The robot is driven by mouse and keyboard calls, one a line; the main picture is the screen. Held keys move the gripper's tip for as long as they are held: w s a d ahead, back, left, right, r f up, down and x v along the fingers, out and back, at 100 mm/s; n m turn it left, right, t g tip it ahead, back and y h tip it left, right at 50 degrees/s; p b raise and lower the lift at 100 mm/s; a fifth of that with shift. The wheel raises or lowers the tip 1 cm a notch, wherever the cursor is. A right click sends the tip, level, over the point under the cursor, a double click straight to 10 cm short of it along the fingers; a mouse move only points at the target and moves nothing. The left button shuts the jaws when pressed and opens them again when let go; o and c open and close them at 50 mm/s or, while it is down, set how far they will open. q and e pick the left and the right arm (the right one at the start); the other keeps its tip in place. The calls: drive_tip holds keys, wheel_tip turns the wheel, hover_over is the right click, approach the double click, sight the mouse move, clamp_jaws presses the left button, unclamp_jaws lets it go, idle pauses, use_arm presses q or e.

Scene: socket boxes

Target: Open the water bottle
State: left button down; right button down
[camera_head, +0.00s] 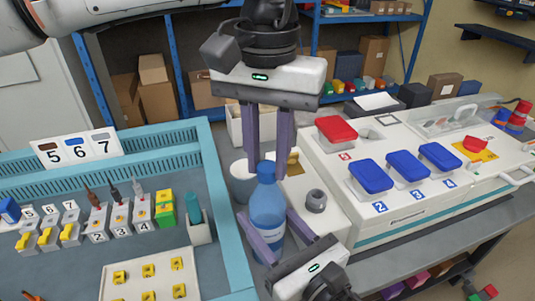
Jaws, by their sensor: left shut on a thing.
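The blue water bottle (267,210) stands upright on the grey bench, between the left tray and the white panel. My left gripper (266,165) comes down from above, its two purple fingers on either side of the bottle's blue cap (266,168), and is shut on it. The cap sits on the bottle's neck. My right gripper (263,225) reaches in from the bottom, with one finger on each side of the bottle's lower body, and looks shut on it. Its fingers partly hide the bottle's base.
A white cup (243,182) stands just left of the bottle. A grey knob (316,200) is close to its right. A teal-rimmed tray (222,200) with blocks and tools fills the left. A white panel (430,205) with red and blue lids lies right.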

use_arm(q)
drive_tip(key=n, duration=1.2)
drive_tip(key=shift+n, duration=0.4)
drive_tip(key=n, duration=1.2)
drive_tip(key=shift+r+n, duration=0.1)
drive_tip(key=shift+n, duration=0.2)
drive_tip(key=n, duration=0.8)
drive_tip(key=shift+n, duration=0.3)
drive_tip(key=n, duration=0.7)
drive_tip(key=shift+n, duration=0.4)
